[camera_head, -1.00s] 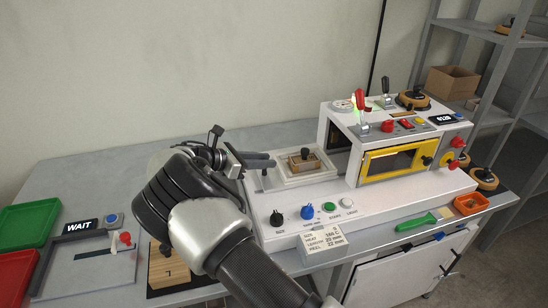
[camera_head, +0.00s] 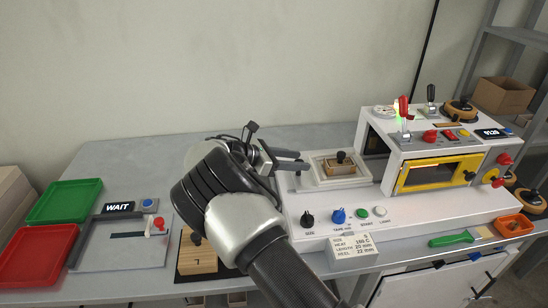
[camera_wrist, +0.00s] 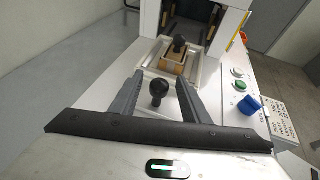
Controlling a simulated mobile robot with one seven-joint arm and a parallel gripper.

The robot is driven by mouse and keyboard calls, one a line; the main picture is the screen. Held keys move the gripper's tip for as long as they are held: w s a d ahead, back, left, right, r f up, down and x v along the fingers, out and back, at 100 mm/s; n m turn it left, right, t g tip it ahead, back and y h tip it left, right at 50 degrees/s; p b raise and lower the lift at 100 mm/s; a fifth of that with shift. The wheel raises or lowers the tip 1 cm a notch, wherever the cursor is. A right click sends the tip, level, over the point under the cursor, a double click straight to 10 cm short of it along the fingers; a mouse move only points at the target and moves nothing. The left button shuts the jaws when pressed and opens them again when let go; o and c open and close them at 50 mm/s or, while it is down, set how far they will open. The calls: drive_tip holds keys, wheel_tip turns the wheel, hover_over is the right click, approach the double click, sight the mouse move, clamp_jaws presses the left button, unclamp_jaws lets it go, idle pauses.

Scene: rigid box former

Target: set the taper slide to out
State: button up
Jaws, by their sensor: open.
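What looks like the slide is a white tray (camera_head: 311,182) at the left of the white machine, outside its opening; no name on it can be read. A wooden block (camera_head: 343,169) with a black knob sits in it, also visible in the wrist view (camera_wrist: 172,66). My gripper (camera_head: 291,160) is open at the tray's left end, its fingers pointing toward the machine. In the wrist view, a black ball knob (camera_wrist: 157,89) shows between the open fingers (camera_wrist: 159,80), with a gap on both sides.
The machine front carries a black knob (camera_head: 308,219), a blue knob (camera_head: 338,215) and a green button (camera_head: 362,212). The yellow-framed housing (camera_head: 438,174) stands right of the tray. A red-handled slider (camera_head: 157,225) and a green tray (camera_head: 66,201) lie left. The table behind my arm is clear.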

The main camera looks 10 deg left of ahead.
drive_tip(key=v, duration=1.6)
drive_tip(key=shift+s+a+p, duration=0.25)
drive_tip(key=shift+a+p, duration=0.05)
drive_tip(key=shift+p, duration=0.1)
drive_tip(key=s+d+r+m+g+y, duration=0.2)
drive_tip(key=d+r+m, duration=0.2)
drive_tip(key=d, duration=0.4)
drive_tip(key=s+d+r+m+g+y, duration=0.2)
drive_tip(key=d+r+m, duration=0.2)
drive_tip(key=d, duration=0.4)
drive_tip(key=s+d+r+m+g+y, duration=0.1)
drive_tip(key=d+r+m+y, duration=0.2)
drive_tip(key=d, duration=0.6)
drive_tip(key=s+d+r+m+t+y, duration=0.1)
drive_tip(key=s+d+m, duration=0.25)
drive_tip(key=s, duration=0.45)
drive_tip(key=s+d+r+m+t+y, duration=0.1)
drive_tip(key=s+d+m+y, duration=0.1)
drive_tip(key=s+m, duration=0.45)
drive_tip(key=s+d+r+m+t+y, duration=0.1)
drive_tip(key=s+d+m, duration=0.2)
drive_tip(key=s, duration=0.7)
wheel_tip(320, 180, up, 11)
drive_tip(key=p, duration=1.2)
drive_tip(key=shift+r+m, duration=0.2)
drive_tip(key=shift+m, duration=0.1)
